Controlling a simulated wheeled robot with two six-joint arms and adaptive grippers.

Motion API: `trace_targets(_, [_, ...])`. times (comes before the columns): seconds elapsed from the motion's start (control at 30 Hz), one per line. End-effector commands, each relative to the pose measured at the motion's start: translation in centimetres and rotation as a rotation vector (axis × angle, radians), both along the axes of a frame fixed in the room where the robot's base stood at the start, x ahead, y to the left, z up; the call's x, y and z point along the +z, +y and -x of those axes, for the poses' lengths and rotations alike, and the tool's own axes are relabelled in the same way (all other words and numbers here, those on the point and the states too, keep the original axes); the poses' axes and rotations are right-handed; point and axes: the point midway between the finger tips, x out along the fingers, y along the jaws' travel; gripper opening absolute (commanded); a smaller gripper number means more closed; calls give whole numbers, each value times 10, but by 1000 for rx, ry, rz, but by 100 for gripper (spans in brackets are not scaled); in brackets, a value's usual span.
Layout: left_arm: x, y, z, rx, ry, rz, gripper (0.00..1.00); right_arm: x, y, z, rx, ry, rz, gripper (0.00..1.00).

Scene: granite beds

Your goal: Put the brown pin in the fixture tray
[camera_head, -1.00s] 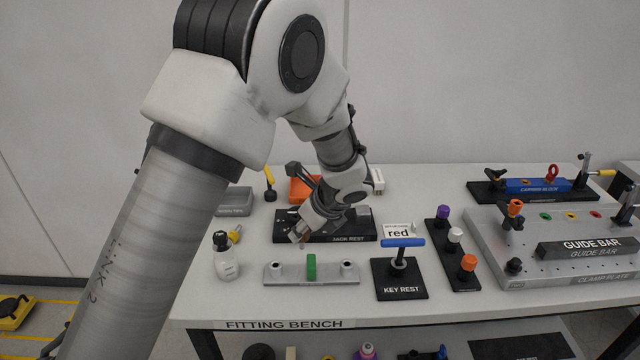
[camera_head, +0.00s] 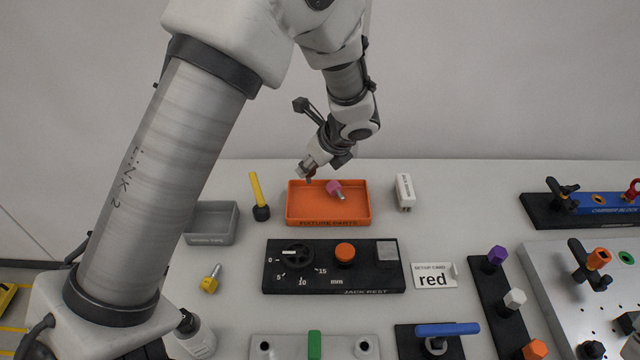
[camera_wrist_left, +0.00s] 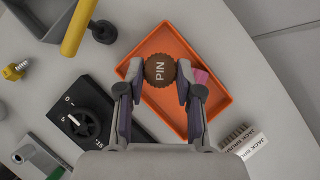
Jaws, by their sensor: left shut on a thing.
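My left gripper (camera_head: 308,173) is shut on the brown pin (camera_wrist_left: 159,70), whose round ribbed head marked PIN shows between the fingertips in the left wrist view. In the head view the pin is too small to make out clearly. The gripper is above the left part of the orange fixture tray (camera_head: 297,207), labelled FIXTURE PARTS; the tray lies beneath the pin in the left wrist view (camera_wrist_left: 172,34). A pink-headed part (camera_head: 335,188) lies in the tray to the right of the gripper.
A grey tray (camera_head: 211,239) and a yellow-handled tool (camera_head: 258,192) are left of the orange tray. A white labelled block (camera_head: 404,191) stands to its right.

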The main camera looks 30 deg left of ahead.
Motion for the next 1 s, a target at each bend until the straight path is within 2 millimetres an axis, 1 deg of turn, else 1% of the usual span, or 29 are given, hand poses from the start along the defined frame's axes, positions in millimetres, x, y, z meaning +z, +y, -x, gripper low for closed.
trace_targets(0.03, [-13,0,1,-1,5,-1,0,0,0,0,0,0,0,91])
trace_targets(0.1, [-27,0,1,-1,4,0,0,0,0,0,0,0,0,91])
trace_targets(0.17, [-35,0,0,-1,3,-1,0,0,0,0,0,0,0,91])
trace_targets(0.3, [-59,0,1,-1,4,0,0,0,0,0,0,-1,0,91])
trace_targets(0.4, [-72,0,0,-1,3,-1,0,0,0,0,0,-1,0,91])
trace_targets(0.63, [-73,0,0,0,0,0,0,0,0,0,0,-1,0,91])
trace_targets(0.77, [-78,0,0,0,0,0,0,-4,0,0,0,-1,0,91])
trace_targets(0.8, [-77,0,0,0,0,0,46,-3,0,0,0,-1,0,91])
trace_targets(0.83, [-76,0,0,0,0,0,56,-3,0,0,0,-1,0,91])
trace_targets(0.87, [-76,0,0,0,0,0,60,-3,0,0,0,-1,0,91])
trace_targets(1.0, [-76,0,0,0,0,0,60,-3,0,0,0,-1,0,91])
